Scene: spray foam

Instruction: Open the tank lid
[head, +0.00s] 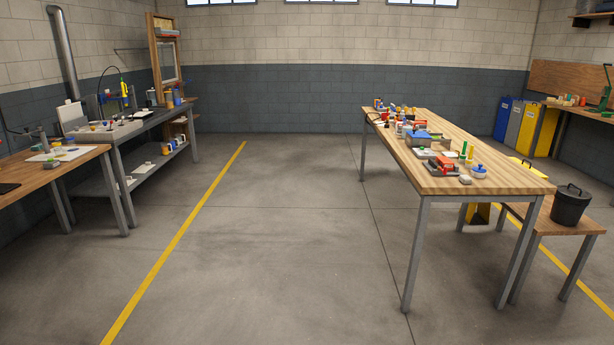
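I cannot tell for sure which thing is the tank. A black round container (571,208) with a dark lid and a handle on top stands on a low wooden bench at the right; its lid looks closed. A light grey box-like unit (105,134) sits on the left workbench, with a pale upright panel (71,116) at its left end. I cannot tell whether that panel is a lid. Neither of my grippers is in view.
A long wooden table (500,178) with many small items stands right of centre. The left benches (85,163) line the wall. Blue, grey and yellow bins (525,128) stand at the back right. The floor between the yellow lines and the long table is clear.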

